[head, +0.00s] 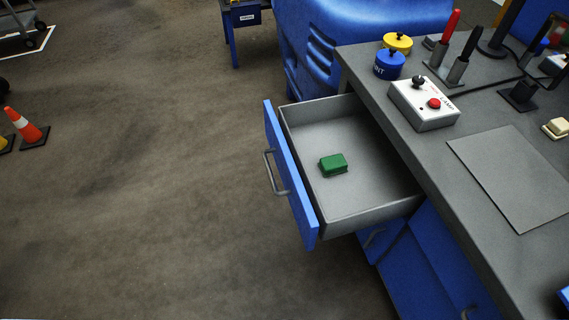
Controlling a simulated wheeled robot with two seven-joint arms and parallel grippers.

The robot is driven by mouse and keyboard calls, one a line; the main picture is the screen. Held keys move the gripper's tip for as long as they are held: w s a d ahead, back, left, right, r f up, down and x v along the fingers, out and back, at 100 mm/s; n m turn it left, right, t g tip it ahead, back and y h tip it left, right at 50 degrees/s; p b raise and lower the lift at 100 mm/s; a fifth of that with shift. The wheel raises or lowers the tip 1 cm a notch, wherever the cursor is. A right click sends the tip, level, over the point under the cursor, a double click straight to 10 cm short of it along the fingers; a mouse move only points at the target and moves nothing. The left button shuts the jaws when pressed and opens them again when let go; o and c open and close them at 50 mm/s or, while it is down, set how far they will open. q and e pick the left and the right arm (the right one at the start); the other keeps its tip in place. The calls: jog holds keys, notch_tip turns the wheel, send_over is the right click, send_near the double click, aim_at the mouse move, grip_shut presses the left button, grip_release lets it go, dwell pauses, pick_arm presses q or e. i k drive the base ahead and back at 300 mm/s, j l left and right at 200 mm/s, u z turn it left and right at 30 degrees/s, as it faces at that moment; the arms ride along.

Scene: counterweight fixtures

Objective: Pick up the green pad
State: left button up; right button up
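The green pad (333,164) is a small green block lying flat on the bottom of an open drawer (372,214). The drawer has a grey inside and a blue front with a grey handle (270,172). The pad lies nearer the drawer's front than its back, with bare drawer floor around it. Neither of my grippers is in the head view.
The drawer sticks out from a grey-topped workbench (440,150). On the bench stand a white box with a red button (422,108), blue (389,66) and yellow (398,42) round containers, and a flat grey plate (515,175). Floor left of the drawer is clear; a traffic cone (25,127) stands far left.

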aim_at(334, 165)
jog(key=z, duration=2.1)
jog(key=u, duration=0.4)
jog(key=j+u, duration=0.1)
jog(key=u, duration=0.35)
jog(key=i+u, duration=0.1)
jog(key=u, duration=0.7)
jog(key=k+j, duration=0.15)
jog(key=j, duration=0.2)
jog(key=k+j+u, duration=0.1)
jog(key=j, duration=0.3)
jog(key=k+j, duration=0.1)
jog(key=j, duration=0.3)
jog(key=k+j+u, duration=0.1)
jog(key=j, duration=0.25)
jog(key=k+j, duration=0.15)
jog(key=j, duration=0.25)
jog(key=u, duration=0.05)
